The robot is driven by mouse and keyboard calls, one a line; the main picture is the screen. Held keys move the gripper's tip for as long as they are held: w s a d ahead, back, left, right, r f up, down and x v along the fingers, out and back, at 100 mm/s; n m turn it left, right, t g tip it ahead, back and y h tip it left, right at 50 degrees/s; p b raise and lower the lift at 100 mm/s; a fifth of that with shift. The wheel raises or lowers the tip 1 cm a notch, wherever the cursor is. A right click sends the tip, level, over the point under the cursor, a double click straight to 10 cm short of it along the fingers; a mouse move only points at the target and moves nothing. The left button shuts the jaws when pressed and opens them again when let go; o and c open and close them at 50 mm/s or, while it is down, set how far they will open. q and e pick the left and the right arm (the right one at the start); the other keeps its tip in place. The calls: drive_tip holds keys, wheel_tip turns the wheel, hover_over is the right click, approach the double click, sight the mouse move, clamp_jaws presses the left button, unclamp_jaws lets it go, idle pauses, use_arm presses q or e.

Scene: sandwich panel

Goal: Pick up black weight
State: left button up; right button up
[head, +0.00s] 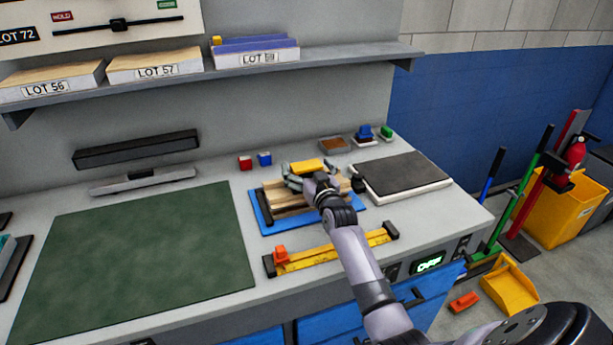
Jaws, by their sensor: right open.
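My right gripper (300,182) is open, over a stack of light wooden pieces (272,199) on a blue tray (264,220). A yellow block (307,167) shows just behind the fingers; I cannot tell whether they touch it. A flat black slab (402,174) lies on a white base to the right of the gripper. A long black bar (136,148) stands above a grey base at the back left. I cannot tell for sure which black thing is the weight. My left gripper is not in view.
A yellow bar with an orange slider (335,252) lies in front of the tray. A green mat (137,262) covers the bench's left and is bare. Red (245,163) and blue (265,159) blocks stand behind. A shelf (200,82) with labelled lots hangs above.

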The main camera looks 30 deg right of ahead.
sight(307, 164)
drive_tip(key=shift+c, duration=0.4)
drive_tip(key=c, duration=1.9)
drive_tip(key=shift+r, duration=0.35)
drive_tip(key=shift+c, duration=0.3)
drive_tip(key=shift+w+f, duration=0.1)
wheel_tip(307, 164, up, 20)
drive_tip(key=b, duration=0.1)
drive_tip(key=shift+f, duration=0.1)
